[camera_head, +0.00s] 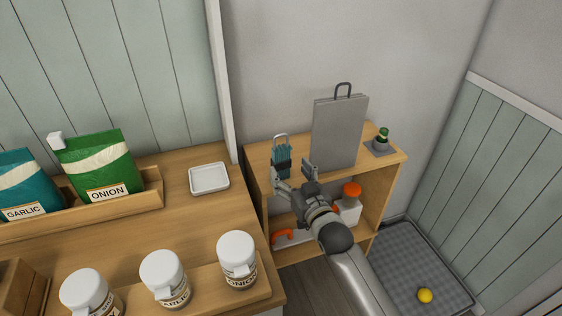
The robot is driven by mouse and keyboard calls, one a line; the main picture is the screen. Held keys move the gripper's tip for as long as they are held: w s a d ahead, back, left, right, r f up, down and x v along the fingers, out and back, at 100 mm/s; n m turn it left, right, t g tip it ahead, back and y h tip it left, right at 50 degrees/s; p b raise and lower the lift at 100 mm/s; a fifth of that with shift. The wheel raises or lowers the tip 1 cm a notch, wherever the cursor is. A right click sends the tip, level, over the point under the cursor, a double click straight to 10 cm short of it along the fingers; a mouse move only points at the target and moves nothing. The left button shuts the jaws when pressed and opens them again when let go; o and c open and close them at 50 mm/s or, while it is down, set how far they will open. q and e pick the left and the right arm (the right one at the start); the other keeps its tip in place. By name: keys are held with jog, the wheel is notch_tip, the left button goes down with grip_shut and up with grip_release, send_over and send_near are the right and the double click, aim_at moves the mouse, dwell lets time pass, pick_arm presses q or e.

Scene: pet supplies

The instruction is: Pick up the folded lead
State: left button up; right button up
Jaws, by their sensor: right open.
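The folded lead (280,155) looks like a teal bundle with a dark band and a pale loop at its top. It stands upright near the left end of the top of a small wooden shelf unit (257,157). My right gripper (291,173) reaches in from the lower right, with its fingers spread apart. It is just in front of and slightly right of the lead. One finger overlaps the lead's lower edge in the picture, and I cannot tell whether they touch. My left gripper is not in view.
A grey board-like case (339,135) with a handle stands close right of the lead. A small green-topped item (382,139) sits farther right. An orange-capped bottle (349,208) is on the lower shelf. The wooden counter (150,225) at left holds bags, jars and a white dish (209,178).

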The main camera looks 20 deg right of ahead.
aim_at(283, 162)
jog(key=shift+w+a+p, duration=0.25)
jog(key=shift+w, duration=1.4)
jog(key=shift+w+a+p, duration=0.2)
jog(key=shift+w, duration=1.4)
jog(key=shift+c, duration=0.2)
jog(key=c, duration=1.2)
